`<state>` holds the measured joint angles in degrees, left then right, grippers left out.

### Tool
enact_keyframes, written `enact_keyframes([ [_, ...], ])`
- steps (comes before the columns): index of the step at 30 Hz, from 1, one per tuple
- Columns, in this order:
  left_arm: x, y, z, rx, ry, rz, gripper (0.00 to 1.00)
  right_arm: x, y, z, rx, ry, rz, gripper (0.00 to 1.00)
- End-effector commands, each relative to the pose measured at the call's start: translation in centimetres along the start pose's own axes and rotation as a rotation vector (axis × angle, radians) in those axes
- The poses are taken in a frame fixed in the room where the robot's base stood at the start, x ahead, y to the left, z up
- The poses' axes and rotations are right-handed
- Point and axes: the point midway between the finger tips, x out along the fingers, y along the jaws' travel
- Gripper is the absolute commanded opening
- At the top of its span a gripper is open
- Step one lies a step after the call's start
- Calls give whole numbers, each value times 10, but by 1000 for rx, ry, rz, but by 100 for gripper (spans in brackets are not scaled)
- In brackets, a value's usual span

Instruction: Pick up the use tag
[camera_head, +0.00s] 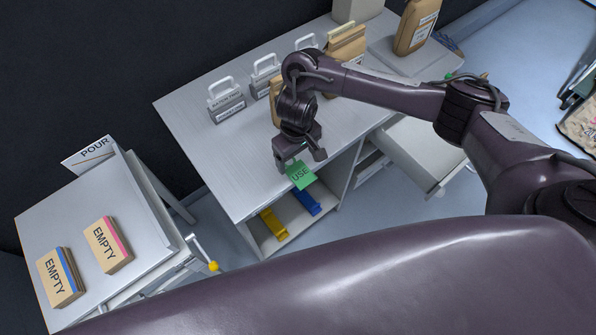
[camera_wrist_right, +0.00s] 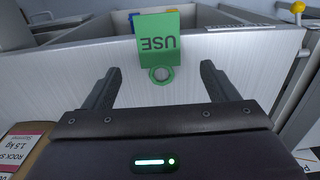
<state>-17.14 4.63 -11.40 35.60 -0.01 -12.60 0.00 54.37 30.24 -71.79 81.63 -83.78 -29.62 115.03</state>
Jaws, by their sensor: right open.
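The green use tag (camera_head: 301,175) is at the front edge of the white bench, marked USE. In the right wrist view the tag (camera_wrist_right: 158,42) shows upside down, folded over the edge, with a ring at its near end lying on the bench top. My right gripper (camera_head: 302,161) is above the bench edge, just behind the tag. In the wrist view its two fingers (camera_wrist_right: 158,88) are spread apart, on either side of the ring and short of it, with nothing between them. My left gripper is not in view.
The bench (camera_head: 215,160) carries grey handled blocks (camera_head: 226,100) and brown bags (camera_head: 415,27). Below are a yellow item (camera_head: 272,224) and a blue item (camera_head: 305,200) on a shelf. An open drawer (camera_head: 425,160) sticks out to the right. A side table (camera_head: 150,230) holds two EMPTY boxes (camera_head: 107,245).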

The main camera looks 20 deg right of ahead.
Motion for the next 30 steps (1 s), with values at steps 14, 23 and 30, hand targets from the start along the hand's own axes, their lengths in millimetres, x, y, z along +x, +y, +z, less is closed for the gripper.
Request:
enact_keyframes([
  [14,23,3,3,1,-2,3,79,56,1,2,-2,3,-1,80],
  [23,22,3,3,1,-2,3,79,56,1,2,-3,3,-1,80],
  [30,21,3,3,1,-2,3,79,57,1,2,-3,3,-1,72],
])
